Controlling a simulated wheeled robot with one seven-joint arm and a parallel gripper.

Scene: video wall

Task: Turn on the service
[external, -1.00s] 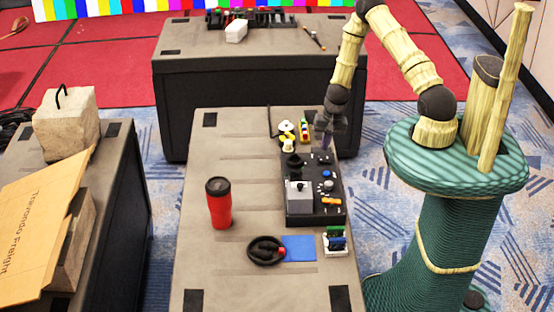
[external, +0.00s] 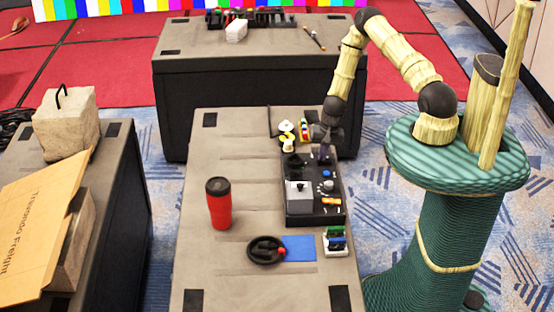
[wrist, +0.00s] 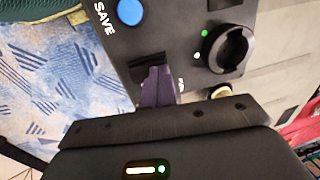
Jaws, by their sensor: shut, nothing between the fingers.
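A black control panel (external: 315,212) lies on the near case, with a grey block, blue buttons, an orange part and a black knob on it. In the wrist view the panel (wrist: 185,20) shows a blue button (wrist: 130,12) with the word SAVE. It also shows a round black knob (wrist: 229,48) with a green and a white dot beside it. My gripper (external: 324,158) is shut and empty at the panel's far end. Its purple fingers (wrist: 157,85) are over a dark part of the panel, between button and knob. They hide part of a label; I cannot read "service" or tell contact.
A red tumbler (external: 220,206) stands left of the panel. A black dish (external: 250,255), a blue square (external: 300,248) and a small rack (external: 336,241) lie nearer. Small yellow and white items (external: 287,136) sit just beyond the panel. The case's left side is mostly clear.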

